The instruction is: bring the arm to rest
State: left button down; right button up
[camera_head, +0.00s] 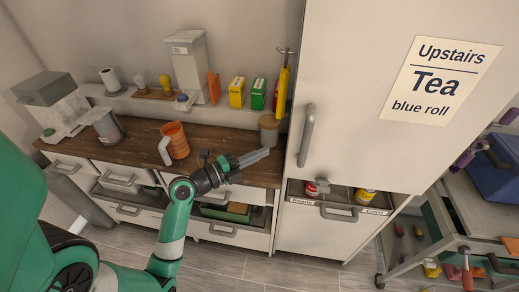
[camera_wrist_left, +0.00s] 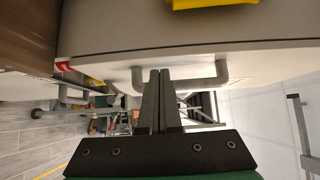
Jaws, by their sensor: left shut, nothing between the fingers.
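My left gripper (camera_head: 266,154) is shut and empty. In the head view its green arm reaches in from the lower left, and the fingers point right across the front edge of the wooden counter, toward the tall cabinet. In the left wrist view the two dark fingers (camera_wrist_left: 159,76) lie together. A grey bar handle (camera_wrist_left: 217,76) shows behind them there; I cannot tell how far off it is. My right gripper is in neither view.
An orange jug (camera_head: 176,138) stands on the counter (camera_head: 231,176) behind the arm. The tall cabinet (camera_head: 345,95) has an upright handle (camera_head: 306,136). Its low drawer (camera_head: 340,213) is open with cans inside. Another open drawer (camera_head: 222,214) sits under the counter. A cart (camera_head: 440,257) stands right.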

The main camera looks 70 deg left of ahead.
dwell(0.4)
pick_arm(q)
jog(key=w+d+r+m+t+h, duration=0.2)
jog(key=w+d+r+m+h, duration=0.65)
jog(key=d, duration=0.45)
jog(key=w+d+r+t+h, duration=0.1)
jog(key=d+r+h, duration=0.1)
jog(key=d+r, duration=0.6)
jog(key=w+d+r+t+h, duration=0.1)
jog(key=w+d+r+h, duration=0.1)
jog(key=d+r, duration=0.65)
jog(key=s+d+r+n+t+h, duration=0.1)
jog(key=s+r+n, duration=0.15)
jog(key=r, duration=0.35)
jog(key=s+d+r+n+t, duration=0.2)
jog(key=r+n, duration=0.1)
jog(key=r, duration=0.3)
jog(key=s+a+r+n+t+y, duration=0.1)
jog(key=a+r+n+t+y, duration=0.2)
jog(key=n, duration=0.5)
jog(key=s+a+r+n+y, duration=0.1)
jog(key=a+n+y, duration=0.1)
jog(key=n+y, duration=0.45)
notch_tip(320, 180, up, 18)
jog(key=n+h+p, duration=0.2)
jog(key=n+p, duration=0.1)
jog(key=p, duration=1.4)
jog(key=shift+f+p, duration=0.25)
jog(key=shift+p, duration=0.15)
